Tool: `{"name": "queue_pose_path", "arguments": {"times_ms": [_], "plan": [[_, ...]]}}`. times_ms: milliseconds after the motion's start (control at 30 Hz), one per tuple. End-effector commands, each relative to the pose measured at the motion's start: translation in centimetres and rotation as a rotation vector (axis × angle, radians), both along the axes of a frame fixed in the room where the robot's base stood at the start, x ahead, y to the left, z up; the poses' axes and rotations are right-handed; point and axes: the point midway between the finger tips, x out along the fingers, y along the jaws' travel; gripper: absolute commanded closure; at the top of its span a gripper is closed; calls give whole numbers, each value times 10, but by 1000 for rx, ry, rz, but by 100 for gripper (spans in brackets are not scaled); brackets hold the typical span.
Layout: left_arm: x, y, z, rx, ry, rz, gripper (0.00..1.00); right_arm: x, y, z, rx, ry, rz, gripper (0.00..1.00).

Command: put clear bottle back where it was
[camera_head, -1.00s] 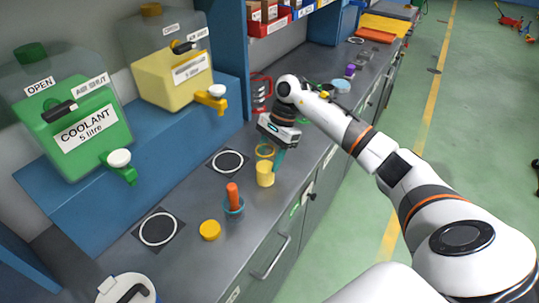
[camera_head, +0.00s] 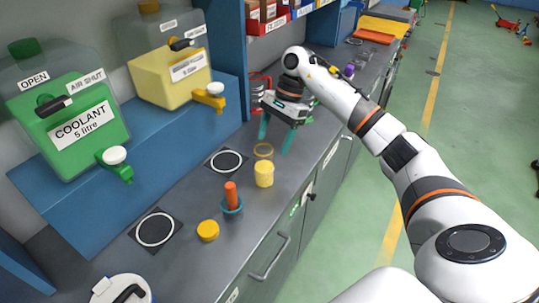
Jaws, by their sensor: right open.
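My right gripper (camera_head: 274,146) is open and empty, with its two teal fingers pointing down above the grey bench. A small yellow cylinder (camera_head: 264,175) stands upright on the bench just in front of the fingers, apart from them. I cannot tell whether it is the clear bottle holding yellow liquid; no other clear bottle is plain to see. My left gripper is not in view.
A green coolant tank (camera_head: 75,130) and a yellow tank (camera_head: 180,80) sit on the blue shelf.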

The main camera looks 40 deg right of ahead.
Motion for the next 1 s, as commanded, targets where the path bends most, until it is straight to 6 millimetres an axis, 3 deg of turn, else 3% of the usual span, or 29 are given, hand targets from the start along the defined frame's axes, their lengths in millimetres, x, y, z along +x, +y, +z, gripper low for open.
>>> {"name": "queue_pose_path", "arguments": {"times_ms": [200, 333, 1000], "plan": [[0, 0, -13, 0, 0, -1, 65, 3, -17, 39, -1, -3, -2, 30], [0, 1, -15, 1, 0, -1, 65, 3, -22, 53, 0, -1, -1, 30], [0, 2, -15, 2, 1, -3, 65, 3, -24, 59, 0, 1, 0, 30]]}}
